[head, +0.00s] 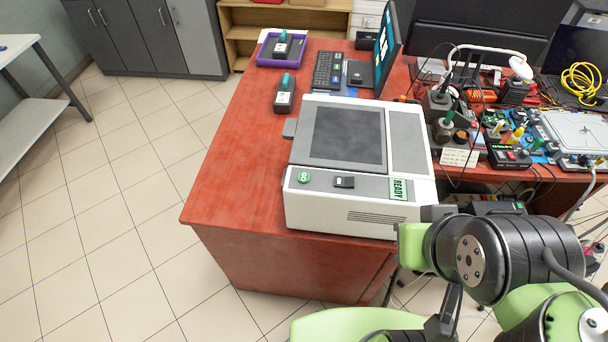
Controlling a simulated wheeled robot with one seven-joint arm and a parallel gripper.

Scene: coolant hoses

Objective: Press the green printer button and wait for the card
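The white and grey printer (408,117) stands on the front part of the red-brown desk (232,165). Its round green button (303,177) is on the left of the grey front panel, with nothing over it. A green READY label (397,189) is at the panel's right end. A small grey tab (290,128) sticks out at the printer's left side; I see no card on it. My arm is at the lower right, in front of the printer's right corner and apart from the button. I cannot make out my gripper's fingers.
A black switch (344,182) sits beside the button. Two dark devices with teal tops stand behind, one on the desk (284,95), one in a purple tray (262,60). A keyboard (328,70) and laptop are at the back. Cables and tools crowd the right. The desk's left side is clear.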

